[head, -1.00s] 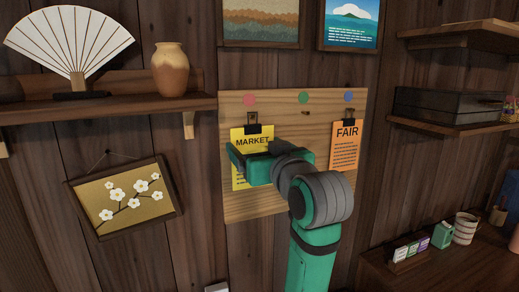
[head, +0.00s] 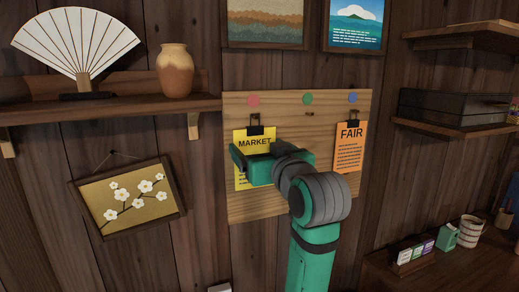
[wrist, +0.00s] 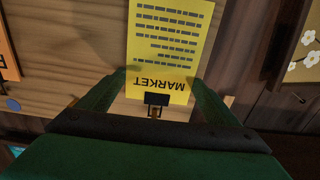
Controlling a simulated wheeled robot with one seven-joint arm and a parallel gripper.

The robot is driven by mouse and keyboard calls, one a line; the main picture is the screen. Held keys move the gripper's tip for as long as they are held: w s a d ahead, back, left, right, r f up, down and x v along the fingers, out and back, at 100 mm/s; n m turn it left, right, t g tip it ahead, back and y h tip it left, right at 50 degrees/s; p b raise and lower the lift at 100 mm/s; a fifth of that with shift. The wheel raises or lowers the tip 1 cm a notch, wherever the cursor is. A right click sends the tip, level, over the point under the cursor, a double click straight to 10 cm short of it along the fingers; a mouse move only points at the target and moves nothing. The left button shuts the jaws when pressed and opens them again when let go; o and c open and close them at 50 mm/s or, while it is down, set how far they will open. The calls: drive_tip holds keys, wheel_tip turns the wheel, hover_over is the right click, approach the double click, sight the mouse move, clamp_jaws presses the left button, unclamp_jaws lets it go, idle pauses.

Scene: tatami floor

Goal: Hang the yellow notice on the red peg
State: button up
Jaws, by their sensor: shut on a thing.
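The yellow notice (head: 240,138), marked MARKET, hangs upright near the board's left side with a black clip (head: 256,131) at its top. It also shows upside down in the wrist view (wrist: 170,38). My gripper (head: 254,157) is in front of the notice and covers much of its text. In the wrist view my fingers (wrist: 158,80) are on either side of its upper part, shut on it. The clip's loop is just below the red dot (head: 253,101). The red peg is not clear there, and I cannot tell whether the loop is around it.
The wooden board (head: 300,195) also carries an orange FAIR notice (head: 350,150) under a blue dot (head: 352,98). A bare peg (head: 309,114) shows under the green dot (head: 307,99). A shelf (head: 110,108) with a fan and vase is at left. A framed blossom picture (head: 130,198) hangs below.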

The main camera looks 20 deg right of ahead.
drive_tip(key=o, duration=0.9)
drive_tip(key=s, duration=1.1)
drive_tip(key=w+a+f+m, duration=0.1)
drive_tip(key=w+f, duration=0.2)
drive_tip(key=f, duration=0.8)
drive_tip(key=w+a+f+m, duration=0.1)
drive_tip(key=w+f+m, duration=0.15)
drive_tip(key=f, duration=0.85)
drive_tip(key=s+a+f+g+h, duration=0.1)
drive_tip(key=s+a+f, duration=0.25)
drive_tip(key=f, duration=0.55)
drive_tip(key=s+a+f+h, duration=0.1)
drive_tip(key=s+a+f, duration=0.1)
drive_tip(key=s+f, duration=0.5)
drive_tip(key=s+a+f+g, duration=0.1)
drive_tip(key=s+a+f, duration=0.15)
drive_tip(key=f, duration=0.85)
drive_tip(key=s+a+f+n, duration=0.1)
drive_tip(key=s+a+f, duration=0.1)
drive_tip(key=s, duration=0.7)
drive_tip(key=s+a+f+n+y, duration=0.1)
drive_tip(key=s+a, duration=0.3)
drive_tip(key=s, duration=0.6)
drive_tip(key=s+a+f+n, duration=0.1)
drive_tip(key=s+a+f, duration=0.2)
drive_tip(key=s, duration=0.7)
drive_tip(key=shift+a+f+g, duration=0.25)
drive_tip(key=shift+f+g, duration=0.05)
drive_tip(key=shift+f, duration=0.15)
